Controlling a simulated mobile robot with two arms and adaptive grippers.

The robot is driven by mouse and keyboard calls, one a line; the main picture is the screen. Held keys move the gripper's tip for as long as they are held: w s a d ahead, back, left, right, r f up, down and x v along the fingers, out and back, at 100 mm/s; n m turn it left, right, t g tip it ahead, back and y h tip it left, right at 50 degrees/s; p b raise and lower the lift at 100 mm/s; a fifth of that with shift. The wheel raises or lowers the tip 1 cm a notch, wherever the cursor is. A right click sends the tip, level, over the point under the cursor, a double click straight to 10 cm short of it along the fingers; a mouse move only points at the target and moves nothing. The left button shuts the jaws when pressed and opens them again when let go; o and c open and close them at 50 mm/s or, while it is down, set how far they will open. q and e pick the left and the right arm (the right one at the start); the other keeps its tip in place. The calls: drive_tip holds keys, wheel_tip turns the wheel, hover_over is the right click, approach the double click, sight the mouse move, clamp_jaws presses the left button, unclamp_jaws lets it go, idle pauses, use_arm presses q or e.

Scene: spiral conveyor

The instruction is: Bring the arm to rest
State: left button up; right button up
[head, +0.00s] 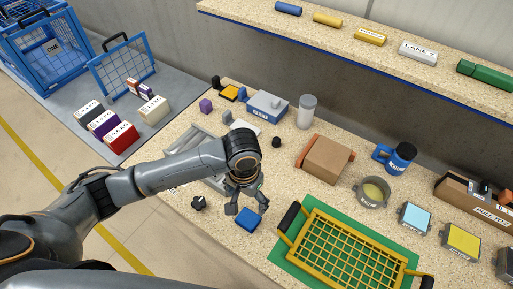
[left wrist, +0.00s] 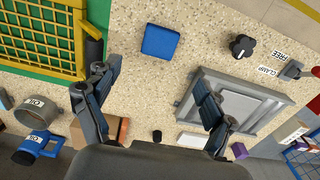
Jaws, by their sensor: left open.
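My left arm reaches in from the left over the speckled worktop (head: 170,155). My left gripper (head: 247,203) points down with its fingers apart and nothing between them. A small blue block (head: 249,219) lies on the worktop just by the fingertips in the head view. In the left wrist view the open fingers (left wrist: 156,75) show at both sides, and the blue block (left wrist: 160,41) lies beyond them, apart from both. My right gripper is not in view.
A yellow wire basket (head: 345,248) on a green mat (head: 284,262) stands right of the gripper. A grey tray (head: 186,144) lies behind the forearm, and a black knob (head: 198,202) left of the gripper. A brown box (head: 325,157) and blue mug (head: 400,157) stand farther back, below a shelf (head: 330,37).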

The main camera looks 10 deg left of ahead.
use_arm(q)
drive_tip(key=s+d+t+h, duration=0.2)
drive_tip(key=s+d+h, duration=0.2)
drive_tip(key=s+d, duration=0.15)
drive_tip(key=s+a+f+n+t+y, duration=0.1)
drive_tip(key=s+a+y, duration=0.1)
drive_tip(key=s+a, duration=0.35)
drive_tip(key=s+a+f+n+y, duration=0.1)
drive_tip(key=s+a+y, duration=0.1)
drive_tip(key=a, duration=0.7)
wheel_tip(320, 180, down, 24)
drive_tip(key=s, duration=0.1)
drive_tip(key=s+a+f+g, duration=0.1)
drive_tip(key=s+a+f, duration=0.1)
drive_tip(key=s+f, duration=1.4)
drive_tip(key=shift+s+a+f+m+g, duration=0.3)
drive_tip(key=shift+f+g, duration=0.1)
drive_tip(key=shift+f, duration=0.15)
